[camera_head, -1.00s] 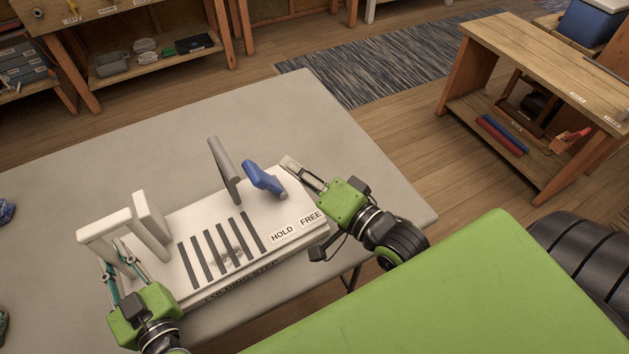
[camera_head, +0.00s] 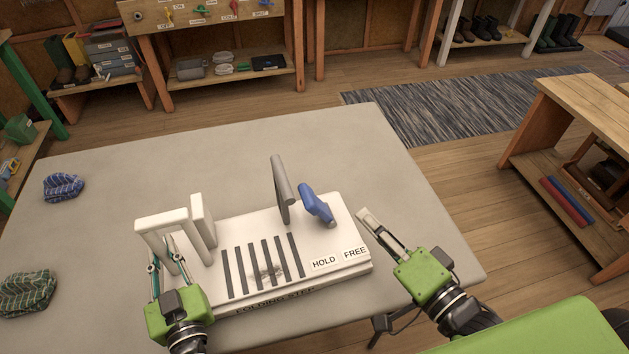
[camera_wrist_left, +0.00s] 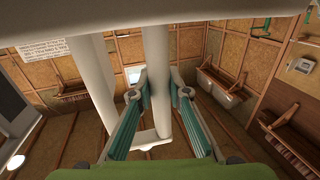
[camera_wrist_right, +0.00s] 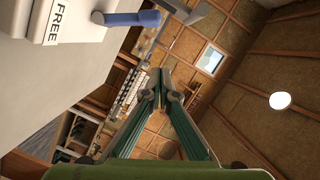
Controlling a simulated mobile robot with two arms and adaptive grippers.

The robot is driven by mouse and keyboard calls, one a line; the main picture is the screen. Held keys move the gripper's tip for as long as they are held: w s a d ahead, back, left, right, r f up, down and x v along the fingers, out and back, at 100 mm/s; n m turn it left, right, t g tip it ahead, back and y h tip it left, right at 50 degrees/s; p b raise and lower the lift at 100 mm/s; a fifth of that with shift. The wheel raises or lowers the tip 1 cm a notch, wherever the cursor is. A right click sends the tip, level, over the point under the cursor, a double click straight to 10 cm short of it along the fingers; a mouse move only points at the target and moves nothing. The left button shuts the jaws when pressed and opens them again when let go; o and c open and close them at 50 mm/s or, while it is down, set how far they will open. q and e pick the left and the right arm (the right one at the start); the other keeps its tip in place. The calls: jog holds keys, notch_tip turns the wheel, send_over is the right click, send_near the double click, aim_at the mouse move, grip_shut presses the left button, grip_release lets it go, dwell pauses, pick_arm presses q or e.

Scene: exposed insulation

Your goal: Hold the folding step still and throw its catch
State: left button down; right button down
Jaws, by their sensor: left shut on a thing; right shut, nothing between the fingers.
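The folding step (camera_head: 228,288) is a white block on the table with dark slots on top. A white loop handle (camera_head: 164,222) rises at its left end. My left gripper (camera_head: 161,250) is shut on a white post of it (camera_wrist_left: 156,60). The blue lever (camera_head: 316,205), the catch, stands at the right end, leaning up and left; it also shows in the right wrist view (camera_wrist_right: 130,18). HOLD (camera_head: 323,262) and FREE (camera_head: 355,252) labels lie in front of it. My right gripper (camera_head: 365,213) is shut and empty, right of the lever and apart from it.
A grey upright bar (camera_head: 283,190) stands just left of the lever. Bundled cloths, blue (camera_head: 63,187) and green (camera_head: 28,293), lie on the left of the table (camera_head: 330,140). The table is clear behind the step. A wooden bench (camera_head: 590,110) stands at the right.

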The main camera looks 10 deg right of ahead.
pick_arm(q)
jog(key=shift+s+d+f, duration=0.1)
jog(key=shift+f, duration=0.35)
jog(key=c, duration=1.8)
grip_release()
jog(key=shift+r, duration=0.2)
jog(key=shift+c, duration=0.2)
jog(key=shift+w, duration=0.2)
jog(key=shift+s+f, duration=0.1)
jog(key=v, duration=1.2)
